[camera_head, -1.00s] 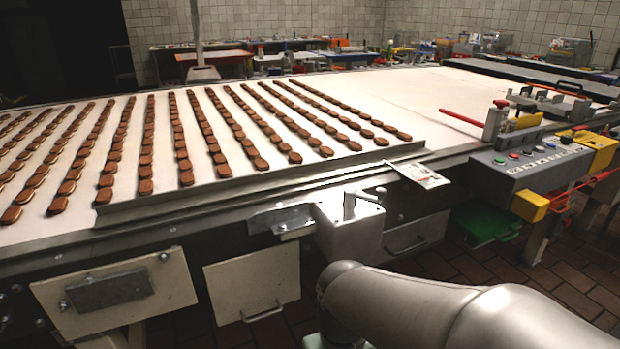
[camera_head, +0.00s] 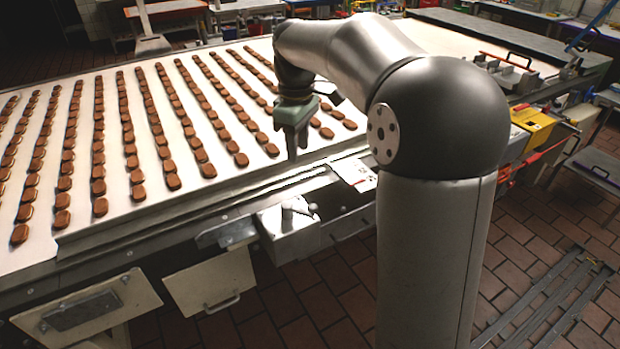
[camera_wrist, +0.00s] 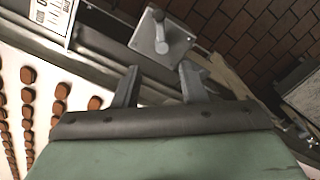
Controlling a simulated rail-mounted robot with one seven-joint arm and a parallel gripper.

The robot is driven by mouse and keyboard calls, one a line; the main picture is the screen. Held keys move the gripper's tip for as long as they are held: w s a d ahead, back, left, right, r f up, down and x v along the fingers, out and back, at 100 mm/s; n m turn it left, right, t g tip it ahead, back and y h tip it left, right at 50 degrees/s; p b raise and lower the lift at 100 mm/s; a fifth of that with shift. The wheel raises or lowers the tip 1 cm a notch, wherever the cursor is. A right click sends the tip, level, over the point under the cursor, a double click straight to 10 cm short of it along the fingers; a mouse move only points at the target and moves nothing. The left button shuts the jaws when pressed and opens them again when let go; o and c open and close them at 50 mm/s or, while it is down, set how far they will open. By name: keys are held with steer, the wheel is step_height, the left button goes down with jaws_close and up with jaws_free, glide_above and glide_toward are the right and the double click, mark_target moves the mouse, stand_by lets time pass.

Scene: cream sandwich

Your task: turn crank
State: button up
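The crank (camera_head: 299,207) is a small metal handle on top of a pale box (camera_head: 290,238) at the conveyor's front edge. In the wrist view the crank (camera_wrist: 163,42) sits on its square plate, beyond the fingertips. My gripper (camera_head: 292,152) points down, above and behind the crank, near the conveyor's front rail. In the wrist view my gripper (camera_wrist: 157,78) has its two fingers apart with nothing between them. The fingers do not touch the crank.
The conveyor (camera_head: 180,215) carries many rows of brown biscuits. A white printed card (camera_head: 353,174) lies on its front edge, right of the crank. A yellow box (camera_head: 533,124) stands on the control unit at right. Pale panels (camera_head: 210,280) hang below the conveyor.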

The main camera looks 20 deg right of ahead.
mark_target(299, 209)
step_height(299, 209, down, 17)
steer(key=shift+a+f+p, duration=0.15)
steer(key=shift+p, duration=0.15)
stand_by(0.3)
jaws_close()
